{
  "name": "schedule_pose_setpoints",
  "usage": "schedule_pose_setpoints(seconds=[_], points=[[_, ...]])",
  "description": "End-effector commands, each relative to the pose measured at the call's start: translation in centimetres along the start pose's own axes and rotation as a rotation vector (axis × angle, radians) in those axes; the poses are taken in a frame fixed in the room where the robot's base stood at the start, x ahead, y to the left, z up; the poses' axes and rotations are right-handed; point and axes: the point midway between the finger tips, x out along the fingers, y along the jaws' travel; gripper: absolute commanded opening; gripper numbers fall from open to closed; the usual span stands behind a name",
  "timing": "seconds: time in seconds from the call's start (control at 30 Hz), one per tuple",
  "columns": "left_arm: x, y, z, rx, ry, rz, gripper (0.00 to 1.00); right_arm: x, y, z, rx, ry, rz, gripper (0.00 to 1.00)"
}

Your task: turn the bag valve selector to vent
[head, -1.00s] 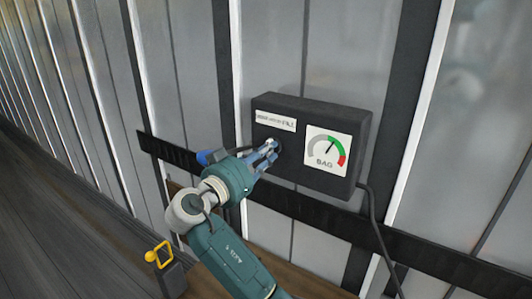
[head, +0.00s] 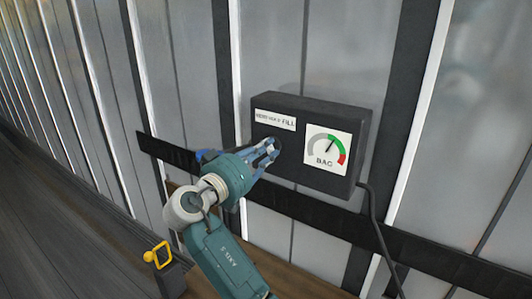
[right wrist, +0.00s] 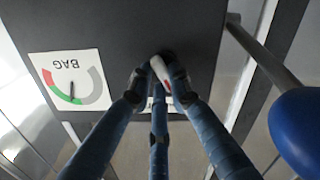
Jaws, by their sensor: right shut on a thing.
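The bag valve box is a dark box (head: 312,184) on the ribbed wall. Its front bears a white label ending in "FILL" (head: 275,120) and a BAG gauge (head: 327,149) with a grey, green and red arc; the needle points up and right. My right gripper (head: 270,150) is at the box's front, below the label and left of the gauge. In the right wrist view its blue fingers close on the selector (right wrist: 160,72), a small pale knob with a red mark, partly hidden by the fingertips. The setting it points to cannot be read. My left gripper is out of view.
A blue ball (right wrist: 302,128) on a metal rod is close beside my right gripper. A black cable (head: 376,225) hangs from the box's right side. A dark rail (head: 430,257) crosses the wall below. A yellow loop (head: 158,256) tops a dark post at lower left.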

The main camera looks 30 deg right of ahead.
Motion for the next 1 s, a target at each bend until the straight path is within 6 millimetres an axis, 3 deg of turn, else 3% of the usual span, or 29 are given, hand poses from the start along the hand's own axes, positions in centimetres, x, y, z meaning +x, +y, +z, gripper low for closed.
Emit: schedule_pose_setpoints(seconds=[0.5,1.0], points=[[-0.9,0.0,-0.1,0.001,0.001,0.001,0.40,-0.1,-0.1,-0.3,-0.345,0.002,-0.002,0.00],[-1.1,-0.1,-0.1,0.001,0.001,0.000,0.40,0.0,-0.1,-0.3,-0.414,0.003,-0.001,0.00]])
